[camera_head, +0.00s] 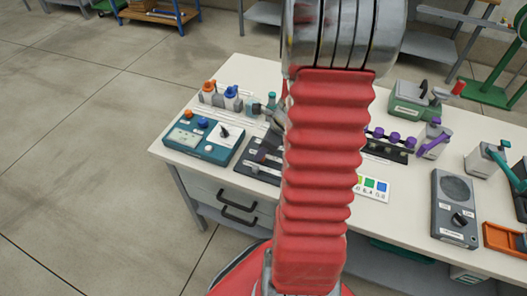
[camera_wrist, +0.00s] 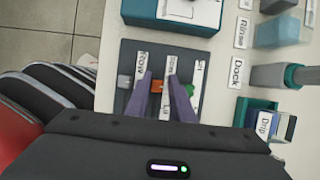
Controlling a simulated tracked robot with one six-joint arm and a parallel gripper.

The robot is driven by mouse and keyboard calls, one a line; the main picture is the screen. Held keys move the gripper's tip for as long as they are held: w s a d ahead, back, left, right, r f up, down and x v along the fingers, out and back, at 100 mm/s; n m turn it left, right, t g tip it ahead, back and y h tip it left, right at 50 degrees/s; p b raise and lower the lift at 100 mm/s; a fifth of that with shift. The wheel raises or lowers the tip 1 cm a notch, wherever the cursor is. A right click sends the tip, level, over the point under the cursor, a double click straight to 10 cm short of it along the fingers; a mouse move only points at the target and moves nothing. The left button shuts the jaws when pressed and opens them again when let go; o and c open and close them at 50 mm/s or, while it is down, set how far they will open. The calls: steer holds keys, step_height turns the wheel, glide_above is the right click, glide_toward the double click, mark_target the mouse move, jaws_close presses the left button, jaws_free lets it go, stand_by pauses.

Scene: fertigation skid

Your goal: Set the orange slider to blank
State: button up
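The dark slider panel (camera_wrist: 135,52) lies under my gripper in the wrist view, and part of it (camera_head: 258,170) shows beside my arm in the head view. The orange slider (camera_wrist: 157,86) shows between my two fingers, in the middle of the panel. A grey slider (camera_wrist: 125,82) is to its left and a green one (camera_wrist: 189,90) to its right, just outside my right finger. My gripper (camera_wrist: 160,82) is open, with its purple-grey fingers on either side of the orange slider; contact cannot be told. White label strips are partly hidden, and I cannot read "blank" on any.
A teal control box (camera_head: 203,138) stands left of the panel in the head view. A grey cylinder with a teal collar (camera_wrist: 275,76) and a teal holder (camera_wrist: 256,110) are right of the panel in the wrist view. A speaker-like grey box (camera_head: 454,205) stands farther right.

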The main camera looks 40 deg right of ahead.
steer(key=o, duration=0.3)
steer(key=shift+s, duration=0.1)
steer(key=shift+s, duration=0.1)
steer(key=v, duration=1.3)
steer(key=shift+r, duration=0.25)
stand_by(0.4)
